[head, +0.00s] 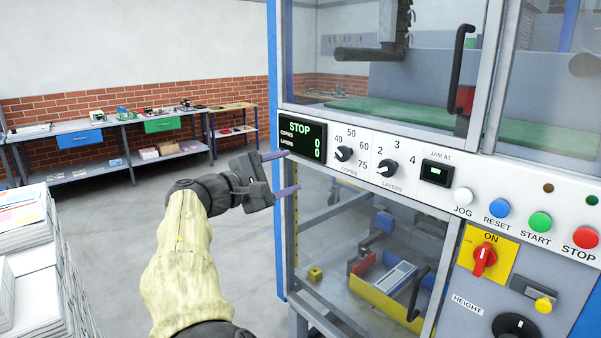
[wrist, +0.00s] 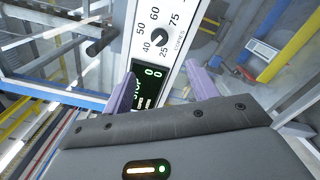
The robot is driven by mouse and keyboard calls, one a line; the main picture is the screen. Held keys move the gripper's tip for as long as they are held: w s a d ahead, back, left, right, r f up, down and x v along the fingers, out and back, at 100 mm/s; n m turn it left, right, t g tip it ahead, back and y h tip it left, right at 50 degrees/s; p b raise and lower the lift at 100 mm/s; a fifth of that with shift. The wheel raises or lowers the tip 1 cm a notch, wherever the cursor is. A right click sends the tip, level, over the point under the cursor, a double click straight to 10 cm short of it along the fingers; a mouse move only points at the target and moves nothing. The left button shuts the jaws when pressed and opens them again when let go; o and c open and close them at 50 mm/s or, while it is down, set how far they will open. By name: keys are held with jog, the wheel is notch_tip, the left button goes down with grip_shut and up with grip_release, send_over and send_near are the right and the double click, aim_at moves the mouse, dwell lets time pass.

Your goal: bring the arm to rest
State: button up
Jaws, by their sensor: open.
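My gripper (head: 280,174) is in the middle of the head view, in front of the left end of the machine's control panel (head: 455,185). Its two purple fingers are apart with nothing between them. It also shows in the wrist view (wrist: 160,90), with the fingers on either side of the panel's left end. My arm, in a pale yellow sleeve, reaches up from the bottom of the head view. The dark display (head: 302,141) reads STOP, with copies 0 and layers 0. I cannot tell the exact gap between fingers and panel.
Newspaper stacks (head: 30,270) stand at the lower left. A workbench (head: 110,125) runs along the back brick wall. The panel has a copies knob (head: 344,154), a layers knob (head: 387,172) and several coloured buttons. A lower clear door (head: 350,250) covers the machine's inside.

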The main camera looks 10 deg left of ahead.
jog(key=shift+s+a, duration=0.15)
jog(key=shift+s, duration=0.05)
jog(key=w+d+f+m+g+y, duration=0.1)
jog(key=d+f+m+g+y, duration=0.65)
jog(key=d+f, duration=1.4)
jog(key=s+d+f+m+g+y, duration=0.1)
jog(key=s+d+f+m, duration=0.2)
jog(key=s, duration=0.5)
jog(key=s+d+f+m+g+y+p, duration=0.1)
jog(key=s+d+f+m, duration=0.2)
jog(key=s, duration=0.5)
jog(key=s+d+f+m+g+y+p, duration=0.1)
jog(key=s+d+f+m+g, duration=0.1)
jog(key=s, duration=0.6)
jog(key=shift+s+d+f+m, duration=0.4)
jog(key=shift+d+f, duration=0.3)
jog(key=shift+d, duration=0.5)
